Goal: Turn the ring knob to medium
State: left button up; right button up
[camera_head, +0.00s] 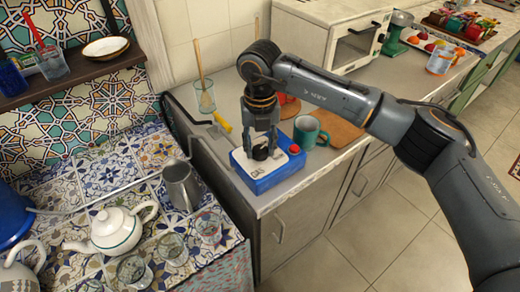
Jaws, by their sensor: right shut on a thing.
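A blue box with a pale top (240,166) sits on the grey counter near its front corner. A dark ring knob (261,152) stands on the pale top, partly hidden by my gripper. My right gripper (261,147) points straight down over the box, its fingers closed around the knob. Any marks for the knob's settings are too small to read. A red button (294,148) is at the box's right edge. My left gripper is not in view.
A teal mug (307,132) stands just right of the box, by a wooden board (340,130). A metal pitcher (181,185), white teapot (115,229) and glasses occupy the tiled surface.

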aim_at(260, 150)
jog(key=shift+m+b, duration=0.6)
jog(key=shift+m, duration=0.9)
jog(key=o, duration=1.2)
notch_tip(260, 150, up, 12)
jog(key=shift+r, duration=0.1)
jog(key=shift+c, duration=0.3)
